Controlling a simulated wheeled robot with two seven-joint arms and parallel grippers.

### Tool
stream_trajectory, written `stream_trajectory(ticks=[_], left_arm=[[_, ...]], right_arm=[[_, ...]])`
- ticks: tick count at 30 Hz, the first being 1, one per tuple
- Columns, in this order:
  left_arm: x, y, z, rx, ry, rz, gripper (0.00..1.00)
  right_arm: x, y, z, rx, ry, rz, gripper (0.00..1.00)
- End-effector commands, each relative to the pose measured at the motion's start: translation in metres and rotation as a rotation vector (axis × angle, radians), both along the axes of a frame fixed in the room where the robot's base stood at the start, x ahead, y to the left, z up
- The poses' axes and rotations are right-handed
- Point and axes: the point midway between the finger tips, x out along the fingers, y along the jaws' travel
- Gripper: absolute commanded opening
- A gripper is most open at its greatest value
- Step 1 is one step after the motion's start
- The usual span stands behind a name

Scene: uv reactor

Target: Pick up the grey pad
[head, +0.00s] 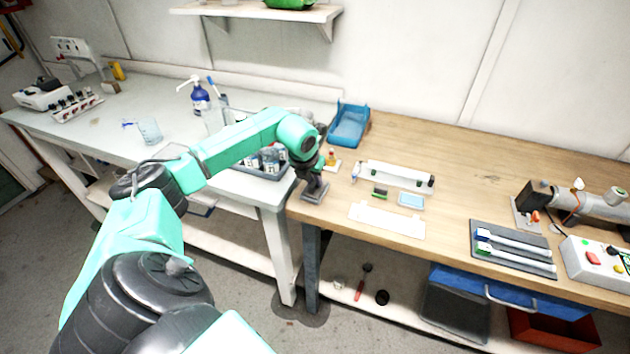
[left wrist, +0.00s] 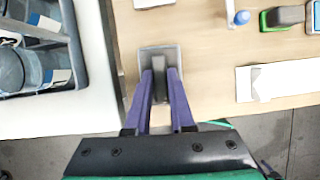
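The grey pad (left wrist: 145,58) is a small flat grey square with a raised darker block in its middle. It lies near the left end of the wooden bench in the head view (head: 318,195). My left gripper (left wrist: 160,72) points down over it, with one purple finger on each side of the block. The fingers appear to press on the block, with no clear gap at the tips. In the head view my left gripper (head: 313,182) partly covers the pad. The pad looks flat on the bench. My right gripper is out of view.
A tray of bottles (head: 262,165) stands on the white table just left. A blue bin (head: 350,124), a small amber bottle (head: 331,158) on a pale pad, a white sheet (head: 388,219) and a white fixture (head: 396,175) are nearby. The bench's front edge is close.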

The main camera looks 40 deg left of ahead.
Motion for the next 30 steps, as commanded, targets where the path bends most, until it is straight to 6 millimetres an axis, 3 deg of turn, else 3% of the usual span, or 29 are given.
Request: stream_trajectory(ticks=[8,14,17,24,30], left_arm=[[0.0,0.0,0.002,0.0,-0.002,0.0,0.0],[0.001,0.001,0.022,0.001,-0.006,0.001,0.0],[0.002,0.0,0.048,-0.001,-0.011,0.001,0.0],[0.002,-0.001,0.144,-0.003,-0.011,0.0,0.0],[0.001,0.0,0.192,-0.002,-0.005,-0.001,0.0]], right_arm=[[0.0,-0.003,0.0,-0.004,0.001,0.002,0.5],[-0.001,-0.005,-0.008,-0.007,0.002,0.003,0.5],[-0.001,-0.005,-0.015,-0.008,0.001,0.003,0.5],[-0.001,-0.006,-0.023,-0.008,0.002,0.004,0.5],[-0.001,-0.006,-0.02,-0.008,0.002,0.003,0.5]])
